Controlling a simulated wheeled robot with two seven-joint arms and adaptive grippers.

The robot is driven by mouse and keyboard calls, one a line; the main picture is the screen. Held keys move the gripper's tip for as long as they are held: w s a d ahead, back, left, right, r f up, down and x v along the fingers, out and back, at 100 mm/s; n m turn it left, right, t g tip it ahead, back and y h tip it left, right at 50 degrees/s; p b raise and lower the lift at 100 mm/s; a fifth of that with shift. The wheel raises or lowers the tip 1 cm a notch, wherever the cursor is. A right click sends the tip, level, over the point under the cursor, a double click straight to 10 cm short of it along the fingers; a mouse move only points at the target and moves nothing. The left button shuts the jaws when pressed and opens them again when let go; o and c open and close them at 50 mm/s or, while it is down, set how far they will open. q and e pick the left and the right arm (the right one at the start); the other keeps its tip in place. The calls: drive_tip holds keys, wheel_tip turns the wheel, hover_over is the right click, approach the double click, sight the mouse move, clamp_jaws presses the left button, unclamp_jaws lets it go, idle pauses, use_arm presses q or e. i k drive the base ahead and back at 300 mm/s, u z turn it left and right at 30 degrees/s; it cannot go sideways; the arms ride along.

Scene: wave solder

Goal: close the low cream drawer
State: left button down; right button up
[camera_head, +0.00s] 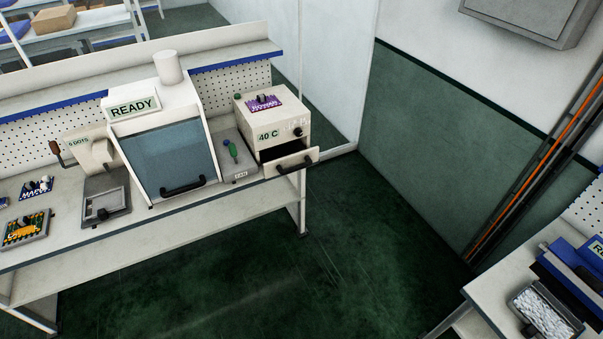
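The low cream drawer (308,159) is at the bottom of a cream box (272,121) labelled "40 C", at the right end of the workbench. The drawer stands pulled out toward the front right, showing a dark inside and a black handle on its front. A purple board with a black knob (263,100) lies on top of the box. Neither of my grippers is in view.
A cream machine marked READY (130,108) with a tinted glass door (168,160) stands left of the box. Green floor (330,240) is clear in front. Another bench (490,295) is at lower right.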

sight(289, 157)
drive_tip(key=u, duration=0.6)
drive_tip(key=i, duration=0.7)
drive_tip(key=u, duration=0.7)
drive_tip(key=i, duration=0.65)
drive_tip(key=z, duration=0.8)
drive_tip(key=i, duration=0.8)
drive_tip(key=z, duration=0.95)
